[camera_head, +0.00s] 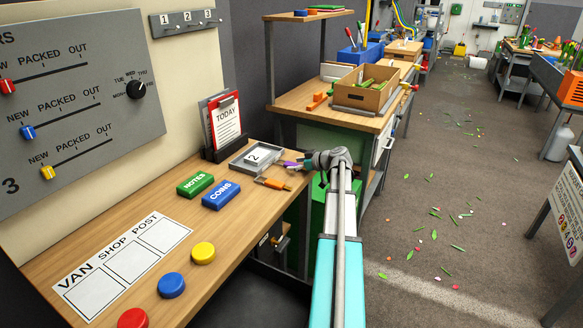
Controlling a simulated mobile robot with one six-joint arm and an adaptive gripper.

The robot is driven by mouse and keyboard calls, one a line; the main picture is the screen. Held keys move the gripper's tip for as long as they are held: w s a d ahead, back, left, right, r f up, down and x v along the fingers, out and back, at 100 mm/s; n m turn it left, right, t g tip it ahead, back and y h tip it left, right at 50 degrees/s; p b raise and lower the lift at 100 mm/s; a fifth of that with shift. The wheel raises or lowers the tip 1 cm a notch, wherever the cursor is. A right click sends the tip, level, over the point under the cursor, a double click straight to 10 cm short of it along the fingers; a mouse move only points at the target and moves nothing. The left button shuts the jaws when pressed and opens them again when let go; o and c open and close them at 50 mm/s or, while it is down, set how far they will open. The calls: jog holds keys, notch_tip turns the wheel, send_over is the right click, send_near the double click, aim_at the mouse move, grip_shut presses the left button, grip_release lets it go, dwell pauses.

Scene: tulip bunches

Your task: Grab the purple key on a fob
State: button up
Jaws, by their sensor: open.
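The purple key on a fob (293,163) lies near the back right edge of the wooden desk, just right of a grey tray. Only small purple parts of it show, and I cannot make out key from fob. My gripper (313,161) is at the right edge of the desk, reaching in from the right, close beside the purple piece. It is open. The gripper's body hides part of the space around the key, so I cannot tell whether the fingers touch it.
The grey tray (238,161) marked 2 and an orange-handled item (272,184) lie close by. A clipboard holder (222,129) stands behind. Green NOTES (195,184) and blue COINS (221,195) blocks lie left. Another bench (293,97) with a wooden crate (367,97) stands beyond.

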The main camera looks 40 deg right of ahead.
jog(key=c, duration=1.1)
jog(key=shift+r, duration=0.1)
jog(key=shift+c, duration=0.2)
jog(key=shift+r+p, duration=0.9)
jog(key=shift+p, duration=0.05)
jog(key=s+d+r+p, duration=0.4)
jog(key=s+r+p, duration=0.7)
jog(key=s, duration=0.2)
jog(key=shift+s, duration=0.25)
